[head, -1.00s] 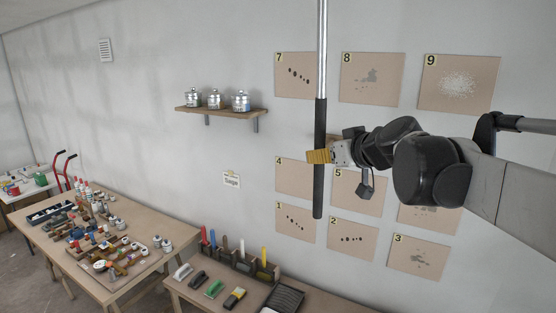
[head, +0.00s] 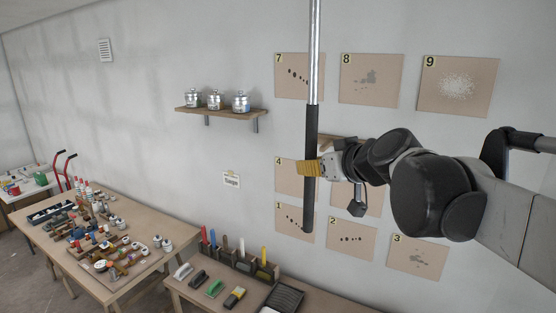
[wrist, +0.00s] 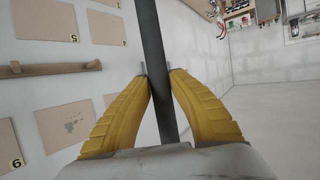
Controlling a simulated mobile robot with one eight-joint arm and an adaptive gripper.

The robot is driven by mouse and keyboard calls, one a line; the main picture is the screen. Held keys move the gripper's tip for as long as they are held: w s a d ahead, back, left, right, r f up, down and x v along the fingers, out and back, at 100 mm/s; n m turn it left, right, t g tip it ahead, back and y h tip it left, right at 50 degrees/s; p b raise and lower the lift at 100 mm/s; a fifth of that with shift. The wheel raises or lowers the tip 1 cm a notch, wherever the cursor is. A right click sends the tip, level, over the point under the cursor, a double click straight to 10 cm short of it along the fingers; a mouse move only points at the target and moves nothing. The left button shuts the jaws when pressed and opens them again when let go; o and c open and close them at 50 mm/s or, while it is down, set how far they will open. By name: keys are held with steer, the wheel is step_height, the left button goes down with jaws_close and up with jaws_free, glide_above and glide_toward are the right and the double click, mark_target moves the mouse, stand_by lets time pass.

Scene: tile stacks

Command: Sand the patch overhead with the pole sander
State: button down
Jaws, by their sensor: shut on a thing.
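My gripper (head: 308,168) has yellow fingers and is shut on the pole sander's dark grip (head: 311,135). The pole stands nearly upright, and its silver shaft (head: 315,50) runs out of the top of the head view. The sanding head is out of view. In the wrist view, the yellow fingers (wrist: 158,72) close on both sides of the dark pole (wrist: 146,25). Numbered panels with marks hang on the wall behind; panel 9 (head: 459,87) has a white speckled patch and panel 8 (head: 371,79) a grey one.
A wooden shelf (head: 224,114) with three cans is on the wall to the left. A bench (head: 195,289) below holds a tool rack (head: 240,258), blocks and a black tray (head: 284,298). A cluttered table (head: 125,288) stands further left. A small wall ledge (wrist: 50,70) is near the gripper.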

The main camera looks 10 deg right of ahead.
steer(key=shift+s+a, duration=1.25)
steer(key=shift+s, duration=0.4)
steer(key=shift+w+d+b, duration=0.6)
steer(key=shift+w+d, duration=2.4)
steer(key=shift+w, duration=1.15)
steer(key=s+a+p, duration=0.2)
steer(key=s+a, duration=0.4)
steer(key=s, duration=0.2)
steer(key=shift+r, duration=0.2)
steer(key=shift+s+f, duration=0.1)
steer(key=shift+s, duration=0.05)
step_height(320, 180, down, 7)
steer(key=b, duration=0.4)
steer(key=shift+b, duration=0.35)
